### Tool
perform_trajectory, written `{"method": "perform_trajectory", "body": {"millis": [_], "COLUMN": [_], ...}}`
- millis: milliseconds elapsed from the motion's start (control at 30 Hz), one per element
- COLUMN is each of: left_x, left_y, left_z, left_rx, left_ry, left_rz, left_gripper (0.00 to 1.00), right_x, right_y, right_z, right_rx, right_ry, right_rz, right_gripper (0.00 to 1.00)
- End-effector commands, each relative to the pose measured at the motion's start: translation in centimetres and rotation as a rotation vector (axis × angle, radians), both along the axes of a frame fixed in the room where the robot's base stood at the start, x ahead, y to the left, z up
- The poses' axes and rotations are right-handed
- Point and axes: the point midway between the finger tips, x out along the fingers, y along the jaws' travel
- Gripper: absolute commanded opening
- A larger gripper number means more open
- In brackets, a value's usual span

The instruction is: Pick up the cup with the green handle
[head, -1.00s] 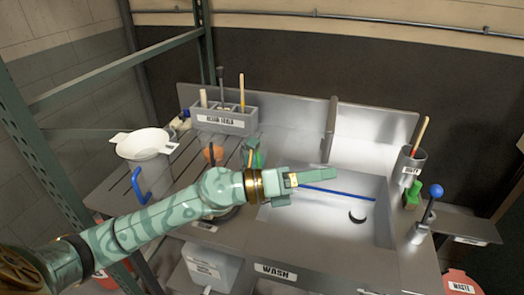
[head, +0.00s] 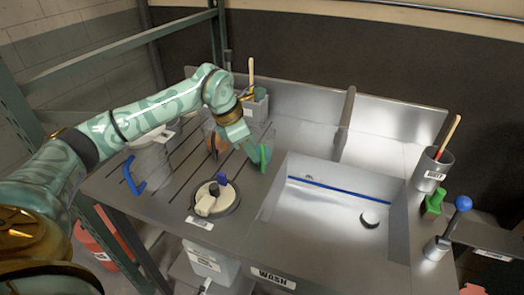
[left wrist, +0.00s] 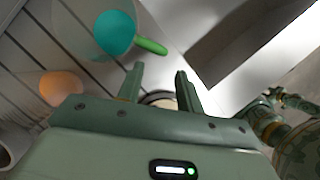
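The cup with the green handle stands at the back of the slatted drainboard, left of the sink. In the head view its green handle (head: 265,153) shows, while much of its body is behind my left gripper (head: 240,140). In the left wrist view the cup holds something teal (left wrist: 115,33), and its green handle (left wrist: 150,46) points right. My left gripper (left wrist: 158,85) is open and empty, its two fingers apart. The handle lies just beyond the fingertips, not between them. My right gripper is not in view.
An orange item (left wrist: 60,88) is left of the cup. A pale vessel with a blue handle (head: 135,178) stands at the drainboard's left. A round disc (head: 213,199) with small items is in front. The sink (head: 330,215) holds a small dark-and-white round object (head: 370,219).

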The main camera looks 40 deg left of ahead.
Motion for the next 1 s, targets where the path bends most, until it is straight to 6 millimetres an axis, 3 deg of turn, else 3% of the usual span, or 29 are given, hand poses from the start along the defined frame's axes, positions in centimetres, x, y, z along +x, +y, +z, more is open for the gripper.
{"method": "perform_trajectory", "body": {"millis": [500, 767, 800, 933, 1000], "left_x": [2.2, 2.3, 2.3, 2.3, 2.3], "left_y": [-1.8, -1.9, -1.9, -1.9, -1.9], "left_z": [-6.1, -6.3, -6.3, -6.3, -6.3], "left_rx": [-0.002, -0.001, -0.001, -0.001, -0.001], "left_ry": [0.001, -0.003, -0.003, -0.003, -0.003], "left_rz": [0.000, 0.000, 0.000, 0.000, 0.000], "left_gripper": [0.36, 0.36, 0.33, 0.00, 0.00], "right_x": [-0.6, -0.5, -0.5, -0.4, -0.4], "right_y": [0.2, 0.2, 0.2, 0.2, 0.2], "right_z": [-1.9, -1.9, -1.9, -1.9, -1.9], "right_rx": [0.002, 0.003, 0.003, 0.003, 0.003], "right_ry": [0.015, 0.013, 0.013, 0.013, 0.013], "right_rz": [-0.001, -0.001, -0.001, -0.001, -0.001], "right_gripper": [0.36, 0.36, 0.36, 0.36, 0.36]}}
